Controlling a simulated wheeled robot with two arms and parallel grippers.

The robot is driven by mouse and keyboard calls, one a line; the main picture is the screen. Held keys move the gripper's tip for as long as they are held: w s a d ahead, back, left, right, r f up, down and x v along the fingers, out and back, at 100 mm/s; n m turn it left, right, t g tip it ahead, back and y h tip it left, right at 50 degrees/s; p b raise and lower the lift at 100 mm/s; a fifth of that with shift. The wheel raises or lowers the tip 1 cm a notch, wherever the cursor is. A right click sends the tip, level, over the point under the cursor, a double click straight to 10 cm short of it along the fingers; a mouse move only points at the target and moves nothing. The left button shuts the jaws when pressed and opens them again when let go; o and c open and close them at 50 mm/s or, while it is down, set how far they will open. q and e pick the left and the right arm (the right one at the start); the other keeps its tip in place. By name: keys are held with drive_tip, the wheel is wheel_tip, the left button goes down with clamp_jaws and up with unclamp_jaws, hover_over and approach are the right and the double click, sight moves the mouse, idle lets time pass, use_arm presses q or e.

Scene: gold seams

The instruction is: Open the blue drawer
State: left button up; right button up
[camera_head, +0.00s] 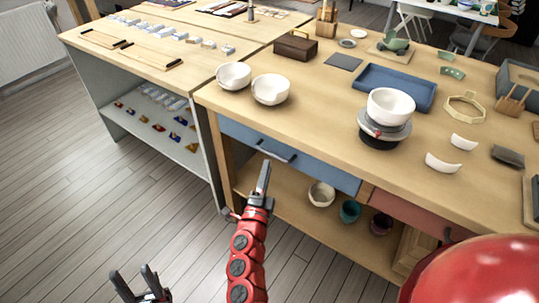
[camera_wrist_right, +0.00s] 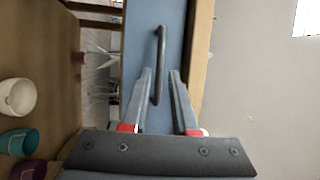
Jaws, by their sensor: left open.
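The blue drawer (camera_head: 315,169) is under the front edge of the wooden table, and its front looks flush with the table. Its dark bar handle (camera_head: 278,150) shows near the middle of the front. My right gripper (camera_head: 264,166) reaches up to the drawer front near the handle. In the right wrist view, the handle (camera_wrist_right: 159,62) lies between the two fingers of this open gripper (camera_wrist_right: 160,73), with gaps visible. Whether a finger touches the drawer front (camera_wrist_right: 148,20) is unclear. My left gripper (camera_head: 138,277) is open and empty, low at the bottom left over the floor.
A red drawer (camera_head: 408,214) sits further right under the table top (camera_head: 320,105). White bowls (camera_head: 270,89) and a blue tray (camera_head: 420,86) stand on top. The shelf below holds a white bowl (camera_head: 321,194) and a teal cup (camera_head: 350,211). The floor at left is clear.

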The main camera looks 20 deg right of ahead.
sight(270, 153)
drive_tip(key=x, duration=0.6)
drive_tip(key=shift+w, duration=0.1)
clamp_jaws()
idle(1.2)
